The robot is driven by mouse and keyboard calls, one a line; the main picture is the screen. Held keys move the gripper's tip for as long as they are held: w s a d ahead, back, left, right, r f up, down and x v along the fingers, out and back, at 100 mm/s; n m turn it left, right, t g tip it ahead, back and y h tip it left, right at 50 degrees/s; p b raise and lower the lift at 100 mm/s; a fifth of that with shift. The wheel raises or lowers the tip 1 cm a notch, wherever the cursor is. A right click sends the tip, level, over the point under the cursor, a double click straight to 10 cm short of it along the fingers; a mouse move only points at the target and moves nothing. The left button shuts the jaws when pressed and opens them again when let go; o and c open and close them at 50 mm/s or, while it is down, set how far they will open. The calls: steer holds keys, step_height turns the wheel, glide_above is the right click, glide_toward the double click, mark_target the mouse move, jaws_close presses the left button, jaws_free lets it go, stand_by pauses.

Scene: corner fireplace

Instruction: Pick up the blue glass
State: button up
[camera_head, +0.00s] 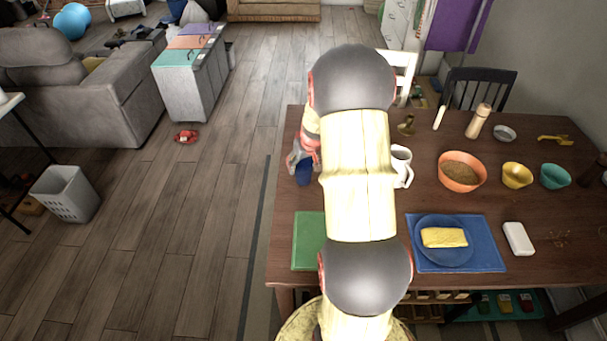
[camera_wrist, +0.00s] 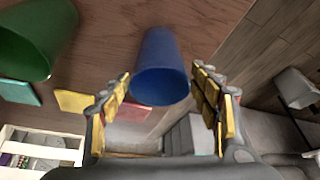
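The blue glass (camera_wrist: 160,70) is in the wrist view, between and just beyond the two yellow-padded fingers of my gripper (camera_wrist: 168,100). The fingers are wide apart, with a gap visible on each side of the glass. In the head view a small part of the blue glass (camera_head: 304,174) shows at the left edge of the table, beside my gripper (camera_head: 298,160). My arm hides much of that area.
A green cup (camera_wrist: 38,40) is left of the glass in the wrist view. On the wooden table (camera_head: 440,210) are a white mug (camera_head: 401,167), an orange bowl (camera_head: 461,172), a blue plate (camera_head: 443,257) and a green mat (camera_head: 308,240). Open floor lies left of the table.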

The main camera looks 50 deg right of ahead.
steer(key=c, duration=1.4)
steer(key=shift+c, duration=0.4)
